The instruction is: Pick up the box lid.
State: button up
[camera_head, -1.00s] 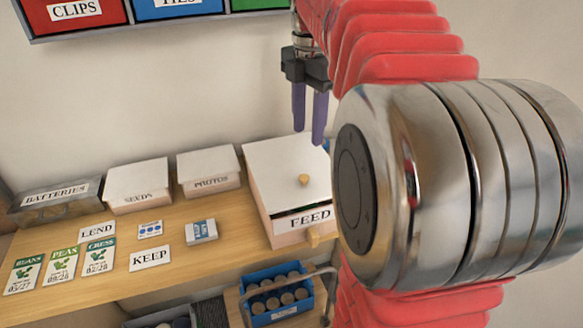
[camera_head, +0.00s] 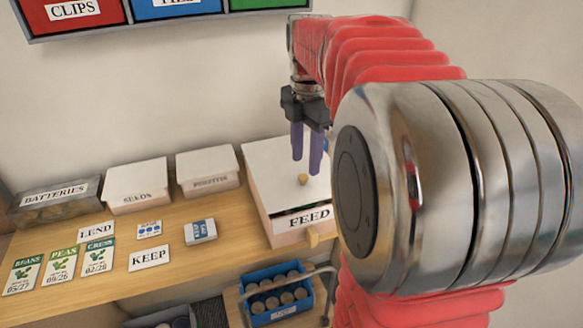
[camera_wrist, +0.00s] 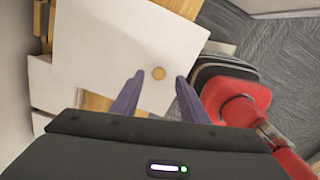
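The box lid (camera_head: 270,165) is a flat white panel with a small round wooden knob (camera_head: 303,179), lying on the box labelled FEED (camera_head: 309,218) on the wooden shelf. My gripper (camera_head: 306,166) points down over the lid, its two purple fingers apart. In the wrist view the lid (camera_wrist: 110,45) fills the upper middle, and its knob (camera_wrist: 158,73) shows beyond and between the open fingertips of my gripper (camera_wrist: 158,82). The fingers are not touching the knob there. My arm hides the right part of the box in the head view.
Seed packets (camera_head: 60,264) and cards lie on the shelf (camera_head: 190,255). A blue crate (camera_head: 276,291) sits below.

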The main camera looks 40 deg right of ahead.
aim_at(304, 176)
notch_tip(304, 176, down, 5)
jog(key=shift+a+r, duration=0.1)
jog(key=shift+a, duration=0.05)
dwell(0.6)
grip_shut()
